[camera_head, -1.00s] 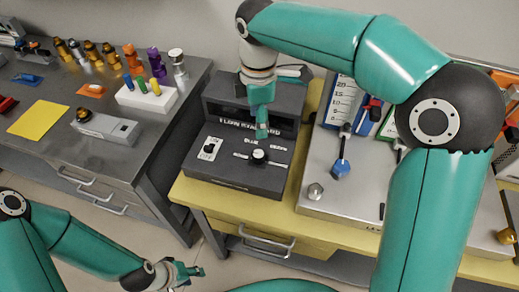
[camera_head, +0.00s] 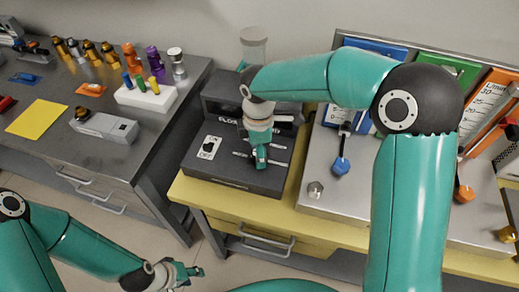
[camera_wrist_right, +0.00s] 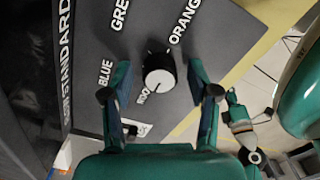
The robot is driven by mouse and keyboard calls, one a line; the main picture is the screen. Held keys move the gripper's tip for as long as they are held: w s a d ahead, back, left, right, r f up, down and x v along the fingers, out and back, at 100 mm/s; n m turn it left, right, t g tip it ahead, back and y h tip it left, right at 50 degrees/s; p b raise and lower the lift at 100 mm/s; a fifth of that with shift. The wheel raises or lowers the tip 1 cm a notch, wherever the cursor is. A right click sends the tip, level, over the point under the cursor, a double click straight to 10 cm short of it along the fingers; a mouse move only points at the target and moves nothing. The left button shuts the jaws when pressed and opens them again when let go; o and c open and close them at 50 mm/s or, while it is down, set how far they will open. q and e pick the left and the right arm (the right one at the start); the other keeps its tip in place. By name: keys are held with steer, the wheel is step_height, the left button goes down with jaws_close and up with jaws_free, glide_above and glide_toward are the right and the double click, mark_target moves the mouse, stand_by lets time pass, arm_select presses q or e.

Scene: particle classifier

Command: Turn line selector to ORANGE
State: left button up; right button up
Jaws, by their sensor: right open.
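The line selector is a round black knob with a white face (camera_wrist_right: 158,75) on the dark control box (camera_head: 225,175). In the right wrist view the labels BLUE, GREEN and ORANGE (camera_wrist_right: 186,20) fan around it. Which label the knob points at cannot be told. My right gripper (camera_head: 260,163) is over the knob and hides it in the head view. In the wrist view the right fingers (camera_wrist_right: 160,95) are open, one either side of the knob with gaps. My left gripper (camera_head: 190,272) is low at the front, away from the box; its finger gap is unclear.
An ON/OFF switch (camera_head: 209,148) sits on the box left of the knob. A raised dark housing (camera_head: 222,100) stands behind. Right is a grey panel (camera_head: 325,172) with a blue-tipped lever (camera_head: 341,165) and metal knob (camera_head: 315,189). The left bench (camera_head: 150,135) holds bottles.

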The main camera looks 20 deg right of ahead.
steer(key=shift+c, duration=0.3)
steer(key=c, duration=1.1)
steer(key=shift+d, duration=0.1)
steer(key=shift+s, duration=0.1)
